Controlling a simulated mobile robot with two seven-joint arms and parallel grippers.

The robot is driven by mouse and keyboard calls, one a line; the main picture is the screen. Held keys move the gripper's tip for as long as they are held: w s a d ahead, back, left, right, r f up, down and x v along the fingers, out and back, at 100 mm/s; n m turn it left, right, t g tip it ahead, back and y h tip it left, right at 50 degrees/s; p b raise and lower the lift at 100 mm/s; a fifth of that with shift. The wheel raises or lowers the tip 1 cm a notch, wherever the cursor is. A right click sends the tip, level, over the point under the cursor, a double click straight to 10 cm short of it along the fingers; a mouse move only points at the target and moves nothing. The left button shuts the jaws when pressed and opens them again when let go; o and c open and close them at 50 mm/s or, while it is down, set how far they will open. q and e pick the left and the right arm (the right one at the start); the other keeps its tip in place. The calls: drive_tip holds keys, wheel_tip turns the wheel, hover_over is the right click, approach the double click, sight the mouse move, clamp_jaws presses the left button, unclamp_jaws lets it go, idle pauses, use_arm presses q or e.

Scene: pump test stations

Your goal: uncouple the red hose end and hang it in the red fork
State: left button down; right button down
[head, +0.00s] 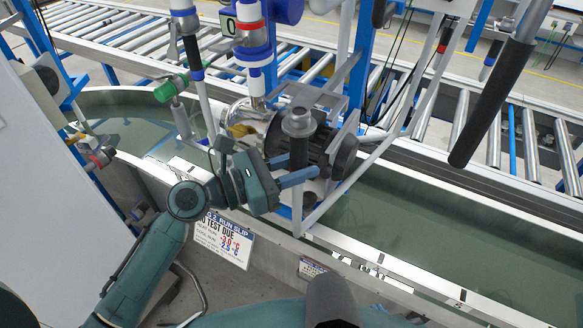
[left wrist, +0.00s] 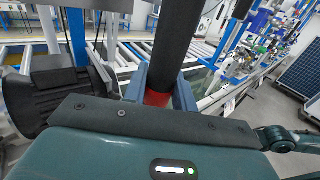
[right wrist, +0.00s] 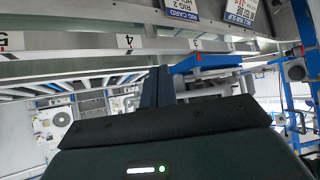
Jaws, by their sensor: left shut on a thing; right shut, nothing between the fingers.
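My left gripper (head: 296,180) is shut on a dark upright hose end (head: 298,150) with a grey collar at its top, beside the motor of the pump. In the left wrist view the fingers (left wrist: 160,95) close around this black hose end (left wrist: 172,45), and a red band (left wrist: 157,98) shows between them. I cannot tell whether its lower end touches anything. My right gripper (right wrist: 157,86) is shut and empty in the right wrist view, close to a grey rail and blue frame; it is out of the head view. I cannot make out the red fork clearly.
The dark motor (head: 335,150) and white pipes stand close around my left gripper. A thick black cylinder (head: 490,105) hangs at the upper right. A green-grey trough (head: 440,235) runs below, with roller conveyors (head: 120,40) behind. A test slip sign (head: 222,240) hangs on the trough's front.

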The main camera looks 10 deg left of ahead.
use_arm(q)
drive_tip(key=shift+w+d+r, duration=0.1)
drive_tip(key=shift+w+d, duration=0.15)
drive_tip(key=shift+w, duration=0.3)
drive_tip(key=shift+w+d, duration=0.25)
drive_tip(key=shift+w, duration=0.3)
drive_tip(key=w+d+f+b, duration=0.1)
drive_tip(key=w+d+b, duration=0.1)
drive_tip(key=w+b, duration=0.2)
drive_tip(key=w, duration=0.2)
drive_tip(key=shift+w+d+f, duration=0.2)
drive_tip(key=shift+w+d, duration=0.1)
drive_tip(key=shift+d, duration=0.1)
use_arm(e)
drive_tip(key=shift+w+a+f+t, duration=0.3)
drive_tip(key=shift+a+f+t, duration=0.15)
drive_tip(key=shift+f, duration=0.1)
drive_tip(key=shift+w+a+r, duration=0.1)
drive_tip(key=shift+w, duration=0.05)
use_arm(q)
drive_tip(key=c, duration=1.3)
unclamp_jaws()
drive_tip(key=shift+c, duration=0.2)
drive_tip(key=shift+o, duration=1.4)
drive_tip(key=shift+f, duration=0.2)
